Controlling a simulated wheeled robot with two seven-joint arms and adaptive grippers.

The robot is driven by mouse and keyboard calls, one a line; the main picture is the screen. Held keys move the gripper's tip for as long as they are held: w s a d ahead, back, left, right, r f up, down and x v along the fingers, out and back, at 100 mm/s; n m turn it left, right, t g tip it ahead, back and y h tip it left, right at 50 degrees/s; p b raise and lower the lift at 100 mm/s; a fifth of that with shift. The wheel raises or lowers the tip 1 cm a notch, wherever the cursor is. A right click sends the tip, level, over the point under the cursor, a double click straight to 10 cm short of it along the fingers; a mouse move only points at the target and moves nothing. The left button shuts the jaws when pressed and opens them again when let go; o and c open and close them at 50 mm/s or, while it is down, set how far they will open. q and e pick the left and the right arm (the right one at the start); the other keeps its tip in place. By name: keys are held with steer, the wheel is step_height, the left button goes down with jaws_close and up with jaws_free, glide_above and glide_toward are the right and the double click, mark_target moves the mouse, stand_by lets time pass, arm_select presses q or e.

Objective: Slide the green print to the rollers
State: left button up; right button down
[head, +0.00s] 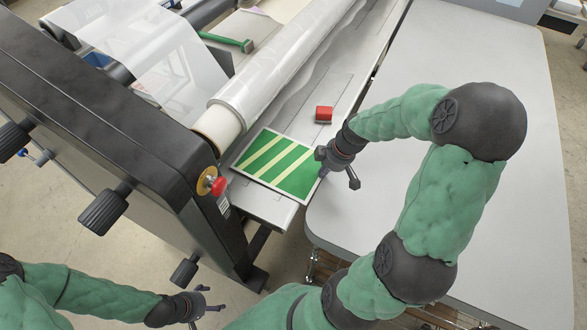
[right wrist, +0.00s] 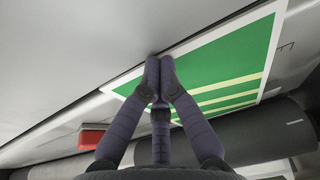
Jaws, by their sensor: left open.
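The green print (head: 279,162), with pale diagonal stripes and a white border, lies flat on the laminator's feed table, beside the roller (head: 218,127). My right gripper (head: 323,168) is low at the print's right edge. In the right wrist view, the fingers of this gripper (right wrist: 158,68) are together, with their tips at the edge of the print (right wrist: 222,68). Nothing shows gripped between them; whether they press on the print is unclear. My left gripper (head: 213,300) is open and empty at the lower left, away from the print.
A red block (head: 323,114) sits on the feed table behind the print; it also shows in the right wrist view (right wrist: 91,137). A red stop button (head: 218,186) is on the black side housing (head: 110,120). A grey table (head: 480,60) is at right, mostly clear.

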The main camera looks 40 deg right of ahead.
mark_target(306, 168)
steer(key=shift+w+a+f+p, duration=0.1)
steer(key=shift+w+a+p, duration=0.1)
steer(key=shift+w+a, duration=0.55)
steer(key=shift+w+a+r+p, duration=0.1)
steer(key=shift+w+a+p, duration=0.15)
steer(key=shift+w, duration=0.9)
steer(key=shift+w+a+f+p, duration=0.15)
steer(key=shift+w+a, duration=0.45)
steer(key=shift+w, duration=0.35)
stand_by(1.1)
steer(key=shift+s+d, duration=0.4)
steer(key=shift+s, duration=0.1)
stand_by(0.6)
steer(key=shift+r, duration=0.2)
steer(key=shift+p+v, duration=1.7)
steer(key=shift+v, duration=1.4)
